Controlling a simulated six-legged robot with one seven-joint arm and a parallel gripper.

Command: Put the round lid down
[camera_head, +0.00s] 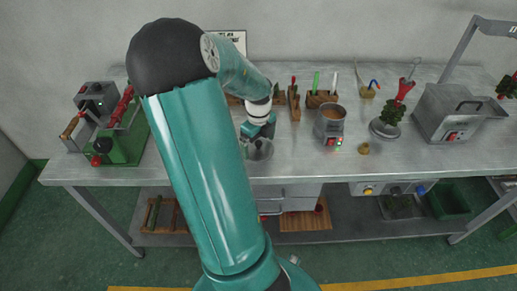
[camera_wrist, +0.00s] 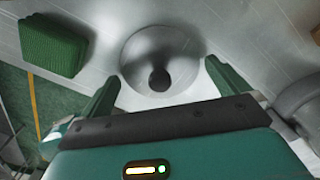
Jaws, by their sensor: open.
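The round lid (camera_wrist: 150,45) is a shiny grey metal disc with a dark round knob at its middle. It lies on the metal bench in the wrist view, just ahead of my gripper (camera_wrist: 162,73). The green fingers are spread apart, one on each side of the knob, and none is seen pressing on it. In the head view the lid (camera_head: 260,150) shows near the bench's front edge, just below my gripper (camera_head: 259,133). My arm hides part of the bench behind and left of it.
A metal pot (camera_head: 330,122) with brown contents stands to the right, and a small brass piece (camera_head: 363,148) lies beyond it. Wooden tool holders (camera_head: 320,99) stand behind. A green machine (camera_head: 123,140) is at the left. A ridged green block (camera_wrist: 52,45) shows in the wrist view.

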